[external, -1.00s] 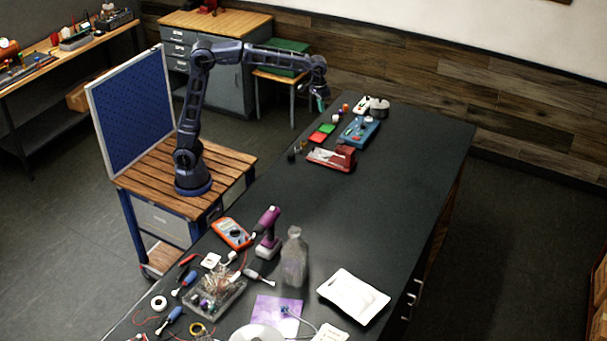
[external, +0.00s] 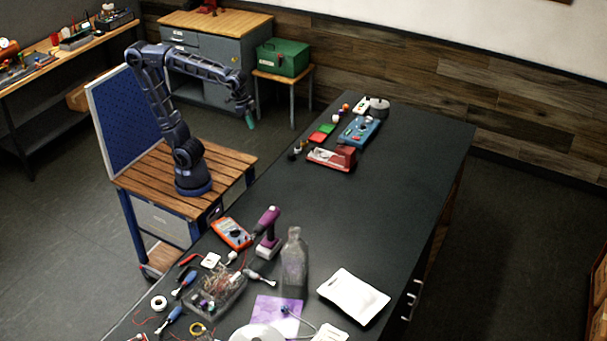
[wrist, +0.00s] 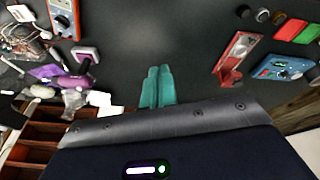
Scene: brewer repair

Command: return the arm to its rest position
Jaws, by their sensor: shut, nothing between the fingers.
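My arm is raised above its wooden cart (external: 220,165), with its forearm reaching right and its end pointing down. My gripper (external: 250,121) hangs in the air above the floor, beyond the cart and to the left of the black table (external: 330,215). In the wrist view the two green fingers of my gripper (wrist: 157,80) lie side by side, shut and empty. They touch nothing.
A red device (external: 332,158) and a blue meter (external: 361,130) lie at the table's far end. A blue pegboard (external: 125,115) rises beside my arm. The table's middle is clear.

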